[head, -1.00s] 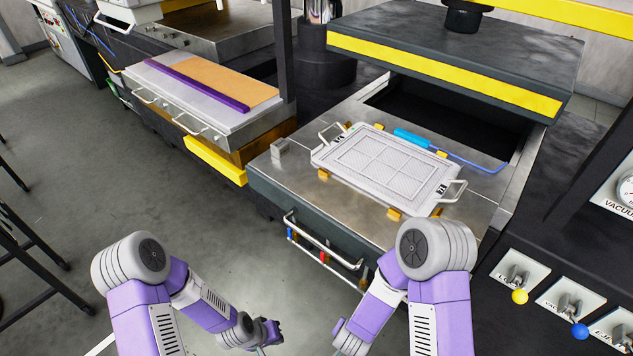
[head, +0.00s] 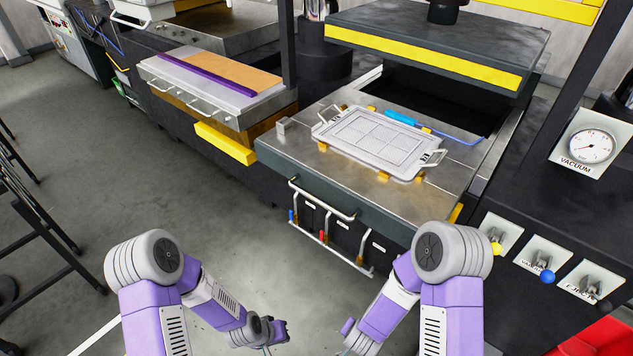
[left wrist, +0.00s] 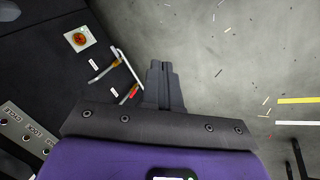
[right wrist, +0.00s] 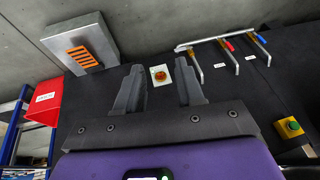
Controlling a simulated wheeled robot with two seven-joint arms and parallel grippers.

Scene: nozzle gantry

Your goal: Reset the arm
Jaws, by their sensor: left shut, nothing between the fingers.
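My left arm is bent low at the bottom of the head view, its wrist (head: 268,330) above the floor. In the left wrist view my left gripper (left wrist: 165,68) is shut and empty, its fingers together over the floor beside the dark machine front. My right arm is folded low at the right of it, its fingertips out of the head view. In the right wrist view my right gripper (right wrist: 158,75) is open and empty, its two fingers apart in front of the dark panel with a red button (right wrist: 160,76). Neither gripper touches anything.
A grey tray (head: 375,142) with handles lies on the metal press bed (head: 290,155), beside a blue-handled tool (head: 400,118). A rail (head: 320,200) sticks out from the machine front. Levers (head: 497,240) and a vacuum gauge (head: 590,145) stand right.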

